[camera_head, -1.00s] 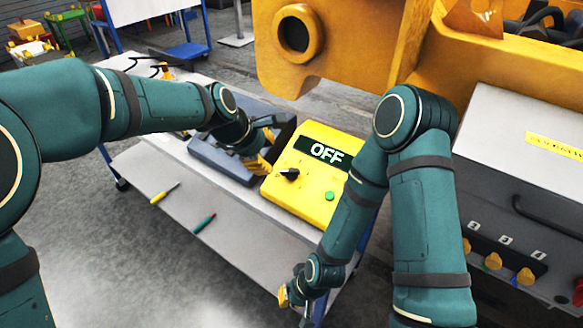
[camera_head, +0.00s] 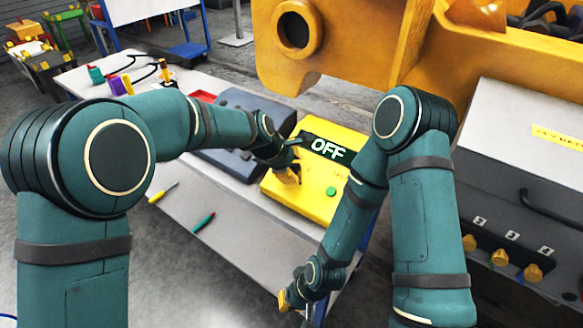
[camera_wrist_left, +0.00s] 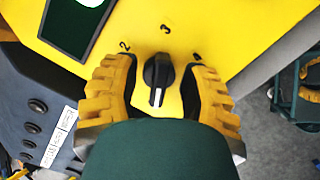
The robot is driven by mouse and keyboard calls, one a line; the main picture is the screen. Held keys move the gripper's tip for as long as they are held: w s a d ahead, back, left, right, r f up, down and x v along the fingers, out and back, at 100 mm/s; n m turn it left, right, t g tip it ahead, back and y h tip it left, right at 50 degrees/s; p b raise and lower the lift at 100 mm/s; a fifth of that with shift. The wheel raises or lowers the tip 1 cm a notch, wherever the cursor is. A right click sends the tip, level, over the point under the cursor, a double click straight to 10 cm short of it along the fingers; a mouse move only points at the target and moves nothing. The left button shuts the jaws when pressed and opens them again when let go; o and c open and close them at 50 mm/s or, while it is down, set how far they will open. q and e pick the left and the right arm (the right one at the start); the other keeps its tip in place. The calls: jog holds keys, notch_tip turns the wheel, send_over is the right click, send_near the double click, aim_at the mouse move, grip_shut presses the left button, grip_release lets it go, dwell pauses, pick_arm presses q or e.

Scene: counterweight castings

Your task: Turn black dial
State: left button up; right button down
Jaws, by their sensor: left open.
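The black dial (camera_wrist_left: 158,80) sits on the yellow control box (camera_head: 292,200), with the numbers 2, 3 and 4 around it in the left wrist view. Its white mark faces the gripper side, down in that picture. My left gripper (camera_head: 290,174) is over the box and hides the dial in the head view. In the left wrist view its yellow fingers (camera_wrist_left: 160,92) are open, one on each side of the dial, with gaps between. The box display (camera_head: 327,149) reads OFF. My right gripper (camera_head: 290,298) hangs low near the table's front edge; its finger state is unclear.
A green button (camera_head: 332,191) is on the box. A dark blue box (camera_head: 250,105) stands beside it. A large yellow casting (camera_head: 345,45) stands behind; a grey cabinet (camera_head: 520,150) is right.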

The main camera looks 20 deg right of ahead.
pick_arm(q)
jog(key=shift+f, duration=0.1)
jog(key=c, duration=0.5)
grip_shut()
